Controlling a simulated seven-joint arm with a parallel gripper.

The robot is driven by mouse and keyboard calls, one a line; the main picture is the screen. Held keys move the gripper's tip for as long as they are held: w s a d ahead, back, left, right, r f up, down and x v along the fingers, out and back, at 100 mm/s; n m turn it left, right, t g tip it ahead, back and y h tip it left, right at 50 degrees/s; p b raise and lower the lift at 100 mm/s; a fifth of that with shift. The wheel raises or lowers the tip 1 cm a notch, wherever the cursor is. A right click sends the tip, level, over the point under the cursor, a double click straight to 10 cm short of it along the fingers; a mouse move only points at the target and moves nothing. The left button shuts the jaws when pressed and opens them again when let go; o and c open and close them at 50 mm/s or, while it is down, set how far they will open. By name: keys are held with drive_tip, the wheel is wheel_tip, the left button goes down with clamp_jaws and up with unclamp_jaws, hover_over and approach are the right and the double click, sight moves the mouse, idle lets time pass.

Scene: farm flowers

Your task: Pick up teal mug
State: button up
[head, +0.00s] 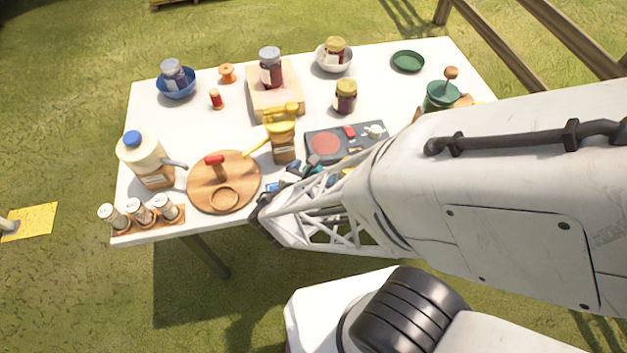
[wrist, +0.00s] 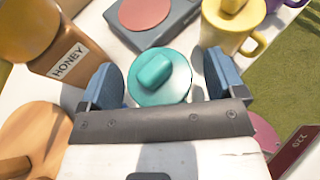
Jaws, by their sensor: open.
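The teal mug (wrist: 160,84) shows from above in the wrist view as a round teal top with a raised teal block on it. It stands between the two blue fingers of my gripper (wrist: 165,76), which is open. The lower part of the mug is hidden by the gripper body. In the head view my arm hides most of the mug, with only small teal bits showing near my gripper.
A honey container (wrist: 72,64) stands left of the mug. A yellow mug (wrist: 232,28) with a handle stands to the right, close to the right finger. A dark plate with a red disc (wrist: 146,12) lies beyond. A round wooden board (head: 224,190) lies left on the white table (head: 215,130).

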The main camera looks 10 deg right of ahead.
drive_tip(key=c, duration=1.1)
drive_tip(key=shift+r, duration=0.2)
drive_tip(key=shift+r, duration=1.55)
drive_tip(key=shift+s+d+r, duration=0.25)
drive_tip(key=shift+s+d, duration=0.25)
drive_tip(key=shift+s, duration=2.1)
drive_tip(key=shift+s+d+r, duration=0.25)
drive_tip(key=shift+s+d, duration=0.25)
drive_tip(key=shift+s, duration=2.1)
drive_tip(key=shift+s+d+r, duration=0.25)
drive_tip(key=shift+s+d, duration=0.25)
drive_tip(key=shift+s, duration=2.1)
